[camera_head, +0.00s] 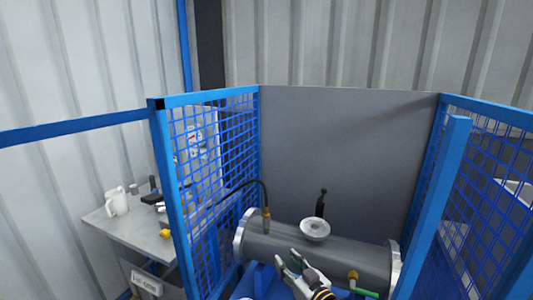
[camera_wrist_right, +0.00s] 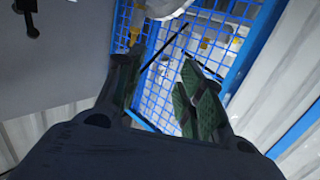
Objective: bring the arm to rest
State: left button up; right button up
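My right gripper (camera_head: 288,262) is in the lower middle of the head view, in front of the grey flanged shell (camera_head: 340,256). Its two fingers stand apart in the right wrist view (camera_wrist_right: 162,60), and nothing is between them. The shell lies on its side inside a blue mesh enclosure, with a pale flange at each end. A round white flanged nozzle (camera_head: 315,229) stands on its top, just beyond the gripper. I cannot tell the exact gap between gripper and shell. My left gripper is not in view.
Blue mesh panels (camera_head: 215,165) stand left and right of the shell, with a grey panel (camera_head: 345,150) behind. A black hose (camera_head: 238,186) arches to a brass fitting. Outside on the left, a bench (camera_head: 140,231) holds a white jug (camera_head: 118,202). Free air lies above the shell.

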jog(key=s+d+f+m+g+h, duration=0.2)
jog(key=s+d+f+g+h, duration=0.35)
jog(key=s, duration=0.75)
jog(key=s+d+f+m+g+h, duration=0.25)
jog(key=s+d+f+g, duration=0.35)
jog(key=s+d+f, duration=0.55)
notch_tip(320, 180, down, 30)
jog(key=s+d+n, duration=0.1)
jog(key=s, duration=0.2)
jog(key=s+d+f+g, duration=0.1)
jog(key=s+d+f, duration=0.3)
jog(key=s+f, duration=0.5)
jog(key=s+d+f+h, duration=0.1)
jog(key=s+d+f, duration=0.3)
jog(key=s+f, duration=0.6)
jog(key=shift+s+g+p, duration=0.3)
jog(key=shift+s+g, duration=0.05)
jog(key=shift+s, duration=0.4)
jog(key=shift+n, duration=0.25)
jog(key=shift+a+f, duration=0.1)
